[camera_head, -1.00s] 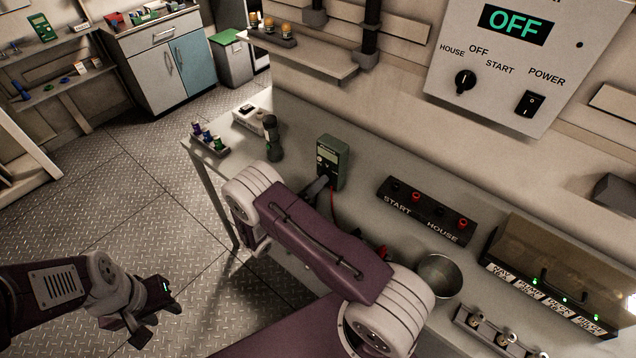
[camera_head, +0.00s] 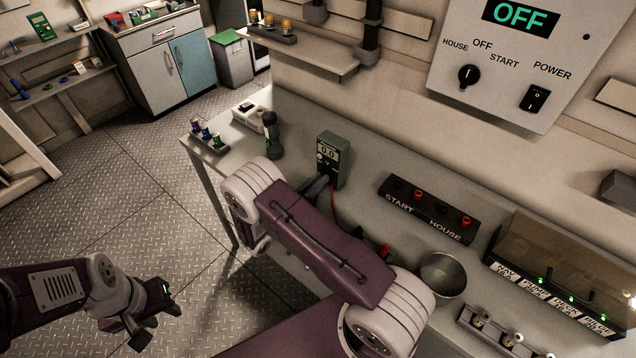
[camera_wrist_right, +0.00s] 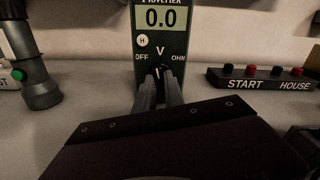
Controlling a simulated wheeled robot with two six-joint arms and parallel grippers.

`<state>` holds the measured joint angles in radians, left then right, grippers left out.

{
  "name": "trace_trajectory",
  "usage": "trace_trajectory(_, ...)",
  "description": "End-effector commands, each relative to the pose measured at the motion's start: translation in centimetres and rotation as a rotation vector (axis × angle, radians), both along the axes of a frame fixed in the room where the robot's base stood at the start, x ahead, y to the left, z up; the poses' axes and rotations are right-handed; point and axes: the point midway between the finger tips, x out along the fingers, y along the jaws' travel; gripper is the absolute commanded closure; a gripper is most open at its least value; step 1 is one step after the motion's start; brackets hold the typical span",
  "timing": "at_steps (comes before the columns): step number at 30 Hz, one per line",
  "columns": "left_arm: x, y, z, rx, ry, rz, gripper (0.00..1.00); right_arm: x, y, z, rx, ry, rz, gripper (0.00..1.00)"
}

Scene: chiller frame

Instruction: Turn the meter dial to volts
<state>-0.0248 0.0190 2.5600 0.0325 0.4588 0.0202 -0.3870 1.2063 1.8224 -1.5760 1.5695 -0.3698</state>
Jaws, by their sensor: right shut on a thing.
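The green meter (camera_head: 333,158) stands upright on the bench against the wall. Its display reads 0.0. In the right wrist view the meter (camera_wrist_right: 174,46) shows OFF at left, V at top and OHM at right around the dial (camera_wrist_right: 160,72). The dial's white mark appears to point up toward V. My right gripper (camera_wrist_right: 160,84) is shut on the dial, and its fingers hide the dial's lower part. In the head view my right arm hides the meter's lower front. My left gripper (camera_head: 150,318) hangs over the floor, away from the bench; its finger gap is unclear.
A black terminal strip (camera_head: 428,208) marked START and HOUSE lies right of the meter. A dark green flashlight-like object (camera_head: 271,136) stands left of it. A metal bowl (camera_head: 443,274) and a covered breaker box (camera_head: 556,274) sit further right. A panel (camera_head: 510,65) above reads OFF.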

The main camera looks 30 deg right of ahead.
Motion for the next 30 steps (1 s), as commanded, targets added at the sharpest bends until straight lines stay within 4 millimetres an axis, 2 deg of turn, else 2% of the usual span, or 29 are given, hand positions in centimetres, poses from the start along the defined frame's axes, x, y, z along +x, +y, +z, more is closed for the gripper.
trace_trajectory(12,0.01,0.00,-1.03,0.000,0.000,0.000,0.64,0.03,0.01,0.01,0.080,-0.199,0.000,1.00)
trace_trajectory(30,0.00,0.00,-1.14,0.000,0.000,0.000,0.64,0.04,0.02,0.09,0.097,-0.239,0.000,1.00)
